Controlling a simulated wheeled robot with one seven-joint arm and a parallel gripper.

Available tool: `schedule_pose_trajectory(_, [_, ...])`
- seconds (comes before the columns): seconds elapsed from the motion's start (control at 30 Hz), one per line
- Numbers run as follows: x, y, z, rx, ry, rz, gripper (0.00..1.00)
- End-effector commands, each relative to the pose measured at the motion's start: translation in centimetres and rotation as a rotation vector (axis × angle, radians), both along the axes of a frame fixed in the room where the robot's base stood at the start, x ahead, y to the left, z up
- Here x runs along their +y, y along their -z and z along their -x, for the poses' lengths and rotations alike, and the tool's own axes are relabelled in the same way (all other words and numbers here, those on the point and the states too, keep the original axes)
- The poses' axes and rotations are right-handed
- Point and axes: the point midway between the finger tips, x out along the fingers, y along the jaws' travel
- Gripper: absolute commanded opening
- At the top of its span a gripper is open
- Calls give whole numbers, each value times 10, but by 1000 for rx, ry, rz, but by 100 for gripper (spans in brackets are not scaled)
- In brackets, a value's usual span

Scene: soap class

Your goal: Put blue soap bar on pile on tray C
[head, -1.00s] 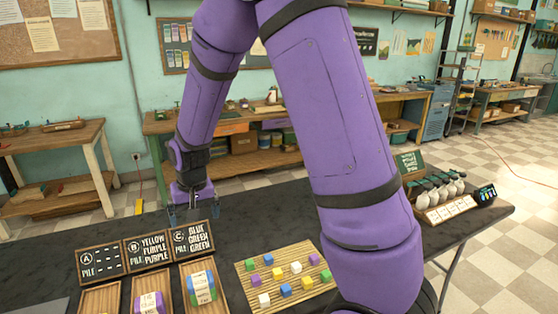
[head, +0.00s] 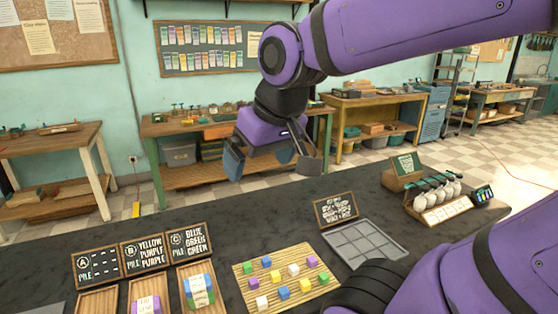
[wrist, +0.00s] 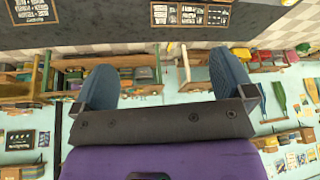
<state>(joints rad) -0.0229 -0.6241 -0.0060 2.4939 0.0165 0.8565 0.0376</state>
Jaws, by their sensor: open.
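Tray C (head: 188,268) is the right one of the wooden trays, at the lower left of the head view. Its sign (head: 188,241) reads "C PILE, BLUE GREEN GREEN". On the tray lies a soap pile (head: 198,291) with blue and green parts and a pale label; I cannot tell its layers apart. My gripper (head: 270,160) is open and empty, high above the table's far side. Its two spread fingers (wrist: 165,85) show in the wrist view.
The slatted mat (head: 240,270) holds several coloured cubes. Behind it are a grey gridded tray (head: 365,245) and a small sign (head: 335,209). A purple soap pile (head: 147,303) lies on tray B.

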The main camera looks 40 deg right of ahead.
Motion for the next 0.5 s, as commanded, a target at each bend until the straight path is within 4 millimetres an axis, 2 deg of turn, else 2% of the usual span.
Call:
schedule_pose_trajectory(0.03, [-1, -3, 12, -17, -4, 8, 100])
schedule_pose_trajectory(0.1, [-3, -6, 24, -30, -11, 18, 100])
schedule_pose_trajectory(0.2, [-4, -7, 35, -42, -16, 27, 100])
schedule_pose_trajectory(0.5, [-5, -7, 41, -47, -20, 32, 100])
